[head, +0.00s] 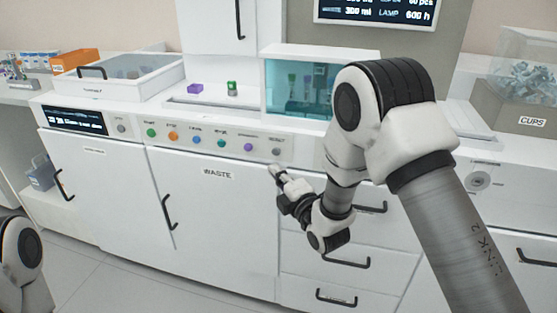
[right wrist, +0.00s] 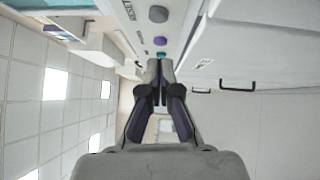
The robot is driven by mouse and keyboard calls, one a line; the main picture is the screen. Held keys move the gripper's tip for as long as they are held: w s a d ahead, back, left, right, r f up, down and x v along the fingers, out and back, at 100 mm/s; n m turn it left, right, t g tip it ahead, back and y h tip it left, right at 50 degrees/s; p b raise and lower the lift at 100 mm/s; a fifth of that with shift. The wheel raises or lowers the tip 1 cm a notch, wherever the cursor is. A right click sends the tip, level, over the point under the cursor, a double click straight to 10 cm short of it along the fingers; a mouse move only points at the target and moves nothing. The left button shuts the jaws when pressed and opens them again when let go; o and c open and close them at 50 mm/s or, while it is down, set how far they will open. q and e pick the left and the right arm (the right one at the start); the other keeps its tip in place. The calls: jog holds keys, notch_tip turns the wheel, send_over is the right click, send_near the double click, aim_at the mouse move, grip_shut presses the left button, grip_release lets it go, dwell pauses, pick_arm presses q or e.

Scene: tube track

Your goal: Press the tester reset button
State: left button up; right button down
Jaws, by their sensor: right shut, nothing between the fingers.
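The grey reset button (head: 276,151) is the right-most in a row on the white front panel. In the right wrist view the grey button (right wrist: 158,14) is at the top, beside a label that seems to read RESET. My right gripper (head: 273,170) is shut and empty, just below the grey button in the head view, with a gap between them in the picture. Its closed fingertips (right wrist: 160,66) show in the right wrist view, pointing along the panel. I cannot tell whether they touch the panel. My left gripper is not in view.
Left of the reset button sit a purple button (head: 248,147), a teal button (head: 221,143) and several others. Another grey button (head: 121,128) is beside the small display (head: 75,119). Below is the WASTE door (head: 215,215).

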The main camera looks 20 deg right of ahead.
aim_at(269, 150)
jog(key=w, duration=0.1)
jog(key=w+d, duration=0.1)
jog(key=w, duration=0.1)
jog(key=w+d, duration=0.1)
jog(key=shift+w+r, duration=0.25)
jog(key=shift+w, duration=0.1)
